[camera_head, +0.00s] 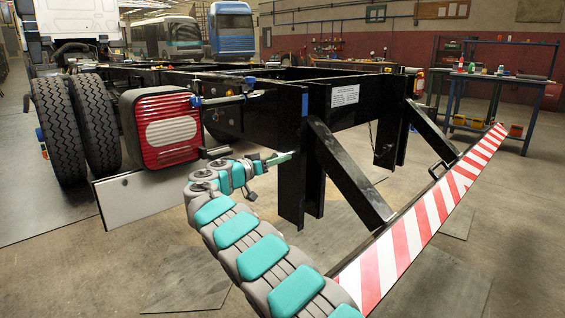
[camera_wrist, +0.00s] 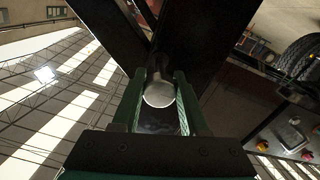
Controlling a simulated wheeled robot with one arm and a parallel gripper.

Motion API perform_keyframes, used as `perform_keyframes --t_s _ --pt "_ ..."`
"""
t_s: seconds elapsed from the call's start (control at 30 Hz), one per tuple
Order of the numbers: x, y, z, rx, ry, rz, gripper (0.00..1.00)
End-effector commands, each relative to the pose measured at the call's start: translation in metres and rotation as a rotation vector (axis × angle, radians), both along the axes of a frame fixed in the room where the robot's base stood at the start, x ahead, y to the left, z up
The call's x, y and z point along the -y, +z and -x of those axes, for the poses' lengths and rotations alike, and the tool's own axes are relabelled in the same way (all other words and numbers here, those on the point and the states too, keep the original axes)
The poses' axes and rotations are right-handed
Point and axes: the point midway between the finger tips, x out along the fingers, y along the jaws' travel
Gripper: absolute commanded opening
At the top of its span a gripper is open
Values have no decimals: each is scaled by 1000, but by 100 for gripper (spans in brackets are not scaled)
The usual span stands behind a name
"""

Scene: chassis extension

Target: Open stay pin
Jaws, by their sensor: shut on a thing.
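In the wrist view, the stay pin (camera_wrist: 159,94) shows as a metal pin with a pale round end, and its far part runs to dark frame beams. My gripper (camera_wrist: 160,73) has its green fingers on both sides of the pin, shut on it. In the head view, my gripper (camera_head: 279,158) is at the near left side of the black chassis frame (camera_head: 291,175), beside an upright post. The pin cannot be made out there.
A red-and-white striped bar (camera_head: 410,240) on black struts slants across the right. A tail light (camera_head: 165,125) and double wheels (camera_head: 75,125) stand left of my arm. A blue-handled rod (camera_head: 225,99) lies above my gripper. A workbench (camera_head: 500,77) stands at the back right.

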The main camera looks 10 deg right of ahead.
Motion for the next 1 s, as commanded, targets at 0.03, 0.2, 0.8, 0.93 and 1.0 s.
perform_keyframes --t_s 0.03,0.2,0.8,0.93,1.0 --pt "0 2 0 1 1 1 0" --pt "0 2 0 0 1 1 52" --pt "-11 0 7 -1 3 1 74" --pt "-28 -1 19 -1 2 2 74" --pt "-37 -1 26 -1 1 3 74"
